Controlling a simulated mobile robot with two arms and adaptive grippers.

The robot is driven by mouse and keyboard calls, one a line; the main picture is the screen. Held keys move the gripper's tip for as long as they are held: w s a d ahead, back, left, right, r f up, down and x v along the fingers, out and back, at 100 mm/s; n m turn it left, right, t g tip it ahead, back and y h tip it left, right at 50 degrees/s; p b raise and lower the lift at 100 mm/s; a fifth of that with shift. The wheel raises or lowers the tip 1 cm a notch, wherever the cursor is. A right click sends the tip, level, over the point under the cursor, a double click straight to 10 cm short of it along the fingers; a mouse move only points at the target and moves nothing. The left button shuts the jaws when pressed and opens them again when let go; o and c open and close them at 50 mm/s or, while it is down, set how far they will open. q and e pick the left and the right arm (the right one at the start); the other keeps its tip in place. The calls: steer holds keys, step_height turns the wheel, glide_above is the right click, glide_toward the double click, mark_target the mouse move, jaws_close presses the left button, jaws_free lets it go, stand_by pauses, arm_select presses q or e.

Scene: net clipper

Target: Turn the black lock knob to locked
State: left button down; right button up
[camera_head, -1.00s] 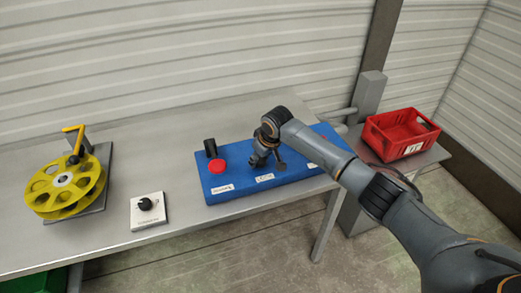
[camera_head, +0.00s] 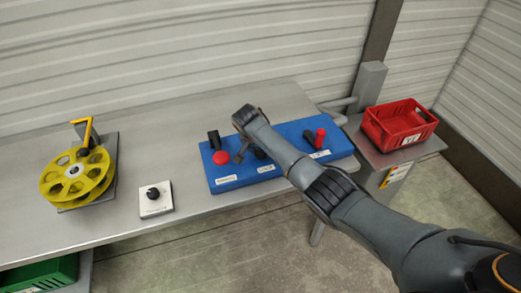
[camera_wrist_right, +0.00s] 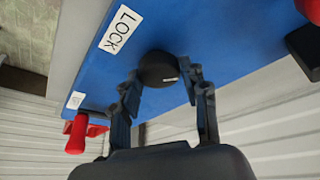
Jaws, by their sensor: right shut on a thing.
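The black lock knob (camera_wrist_right: 157,68) sits on the blue panel (camera_wrist_right: 235,40), beside the white LOCK label (camera_wrist_right: 120,30). My right gripper (camera_wrist_right: 165,84) has its two fingers on either side of the knob and is shut on it. In the head view the blue panel (camera_head: 222,186) lies on the bench, and my right wrist (camera_head: 245,118) and forearm cover most of the knob. The knob's pointer direction is hard to tell. My left gripper is not in view.
A white box with a black dial (camera_head: 153,193) and a yellow reel (camera_head: 75,180) are on the bench (camera_head: 120,235) at left. A red crate (camera_head: 400,125) stands at right.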

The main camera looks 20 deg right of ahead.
steer(key=shift+a+f+m+h+b, duration=0.1)
steer(key=shift+f+m+h+b, duration=0.15)
steer(key=shift+m+b, duration=0.6)
steer(key=m+g+b, duration=0.1)
steer(key=m+b, duration=0.1)
steer(key=b, duration=0.2)
steer(key=m+g+b, duration=0.1)
steer(key=m+b, duration=0.2)
steer(key=b, duration=0.1)
steer(key=m+g+h+b, duration=0.1)
steer(key=m+b, duration=0.1)
steer(key=b, duration=0.2)
steer(key=shift+w, duration=0.25)
steer(key=shift+r+m+b, duration=0.15)
steer(key=shift+m+b, duration=0.2)
steer(key=shift+b, duration=0.25)
steer(key=shift+r, duration=0.1)
steer(key=o, duration=1.1)
steer(key=shift+o, duration=0.2)
